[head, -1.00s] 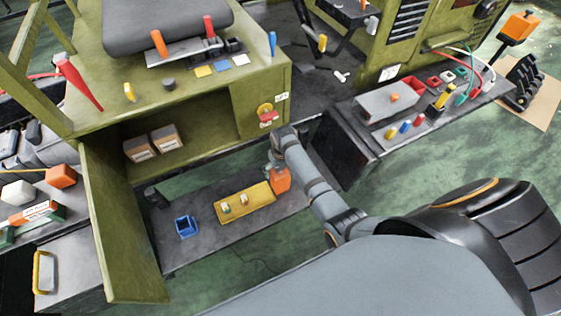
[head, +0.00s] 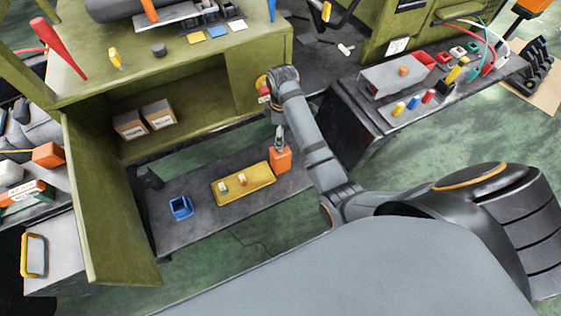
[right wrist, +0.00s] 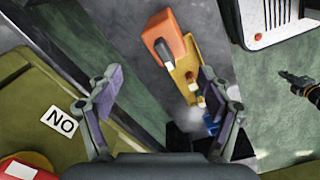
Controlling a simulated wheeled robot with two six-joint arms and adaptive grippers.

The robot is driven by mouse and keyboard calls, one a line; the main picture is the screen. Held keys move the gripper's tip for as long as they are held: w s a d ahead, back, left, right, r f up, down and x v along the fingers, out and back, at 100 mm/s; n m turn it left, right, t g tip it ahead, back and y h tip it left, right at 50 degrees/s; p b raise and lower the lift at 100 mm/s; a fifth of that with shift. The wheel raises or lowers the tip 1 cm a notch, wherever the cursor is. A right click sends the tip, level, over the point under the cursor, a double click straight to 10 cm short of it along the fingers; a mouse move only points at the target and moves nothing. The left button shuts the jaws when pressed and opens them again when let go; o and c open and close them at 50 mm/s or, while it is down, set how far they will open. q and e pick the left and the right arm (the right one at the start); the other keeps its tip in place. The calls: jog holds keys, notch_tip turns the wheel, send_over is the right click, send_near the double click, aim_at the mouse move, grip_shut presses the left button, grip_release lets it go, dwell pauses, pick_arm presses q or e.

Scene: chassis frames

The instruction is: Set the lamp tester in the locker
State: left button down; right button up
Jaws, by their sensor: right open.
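The lamp tester seems to be the orange box (head: 281,158) with a grey handle-like part, at the right end of the low dark bench. In the right wrist view the orange box (right wrist: 165,38) lies ahead, between the finger lines. My right gripper (head: 279,143) is just above and behind it in the head view. Its fingers (right wrist: 162,95) are spread wide with nothing between them. The locker is the olive cabinet (head: 228,85), its door (head: 105,205) swung open at the left. My left gripper is not in view.
A yellow tray (head: 262,183) with small parts and a blue bin (head: 180,207) share the low bench (head: 205,228). Two cardboard boxes (head: 158,114) stand inside the locker at left; the shelf to their right is clear. A dark side bench (head: 352,115) stands close right of my arm.

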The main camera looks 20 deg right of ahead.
aim_at(280, 159)
jog(key=n, duration=0.1)
jog(key=n+b, duration=0.1)
jog(key=n, duration=0.2)
jog(key=shift+w+f+n+b, duration=0.15)
jog(key=shift+f+n+b, duration=0.1)
jog(key=shift+n+b, duration=0.15)
jog(key=shift+d+r+n, duration=0.1)
jog(key=shift+r+n, duration=0.15)
jog(key=shift+n, duration=0.45)
notch_tip(280, 159, down, 4)
jog(key=b, duration=0.3)
jog(key=shift+r, duration=0.2)
jog(key=shift+f, duration=0.5)
jog(key=f, duration=0.6)
jog(key=shift+s, duration=0.3)
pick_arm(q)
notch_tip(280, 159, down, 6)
pick_arm(e)
jog(key=shift+r, duration=0.15)
grip_shut()
